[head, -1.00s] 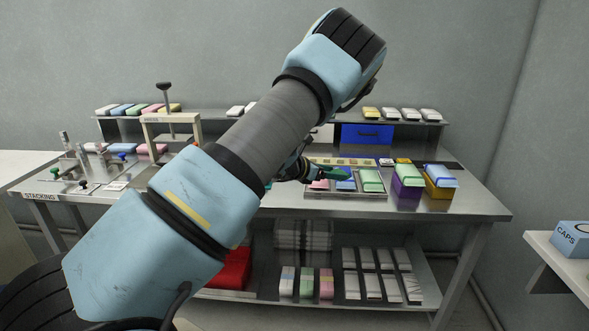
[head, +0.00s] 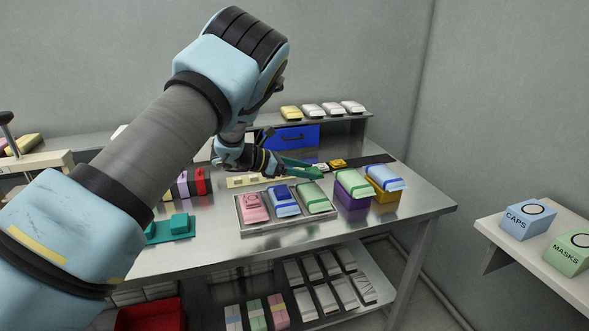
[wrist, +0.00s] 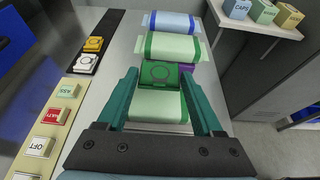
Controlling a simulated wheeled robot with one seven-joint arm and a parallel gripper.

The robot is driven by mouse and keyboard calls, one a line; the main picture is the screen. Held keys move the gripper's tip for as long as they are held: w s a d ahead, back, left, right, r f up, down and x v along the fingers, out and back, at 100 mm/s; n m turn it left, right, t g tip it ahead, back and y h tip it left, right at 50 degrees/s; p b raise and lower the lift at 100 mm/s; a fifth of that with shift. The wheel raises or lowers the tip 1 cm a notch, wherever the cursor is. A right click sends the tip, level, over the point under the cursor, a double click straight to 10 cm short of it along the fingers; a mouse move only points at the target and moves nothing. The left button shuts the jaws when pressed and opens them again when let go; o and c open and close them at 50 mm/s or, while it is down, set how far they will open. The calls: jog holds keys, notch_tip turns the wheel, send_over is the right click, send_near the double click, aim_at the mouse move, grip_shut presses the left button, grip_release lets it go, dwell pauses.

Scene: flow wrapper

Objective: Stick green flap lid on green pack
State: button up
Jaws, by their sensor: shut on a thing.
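My gripper (head: 312,171) has teal fingers and is shut on a dark green flap lid with a ring mark (wrist: 160,74), between the fingertips in the wrist view. In the head view the lid cannot be told apart from the fingers. A pale green pack (head: 313,198) lies in a tray below the gripper; it also shows between the fingers in the wrist view (wrist: 156,106). A second green pack (head: 352,183) lies on a purple box, just beyond the lid in the wrist view (wrist: 172,47). Whether the lid touches either pack cannot be told.
The tray (head: 240,222) also holds pink (head: 254,207) and blue (head: 283,201) packs. A blue pack (head: 384,177) lies on an orange box to the right. Ring-marked yellow (wrist: 90,44) and white (wrist: 85,64) pieces sit on a black strip. The table's front right (head: 400,215) is clear.

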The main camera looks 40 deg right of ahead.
aim_at(302, 194)
jog(key=shift+f+b, duration=0.7)
jog(key=shift+f, duration=1.7)
jog(key=shift+f+b, duration=0.45)
jog(key=shift+b, duration=0.2)
jog(key=shift+f, duration=0.15)
jog(key=o, duration=1.3)
jog(key=shift+w, duration=0.1)
jog(key=b+v, duration=0.3)
jog(key=v, duration=0.7)
jog(key=shift+w+a+b, duration=0.1)
jog(key=shift+a+b, duration=0.25)
jog(key=shift+b, duration=0.05)
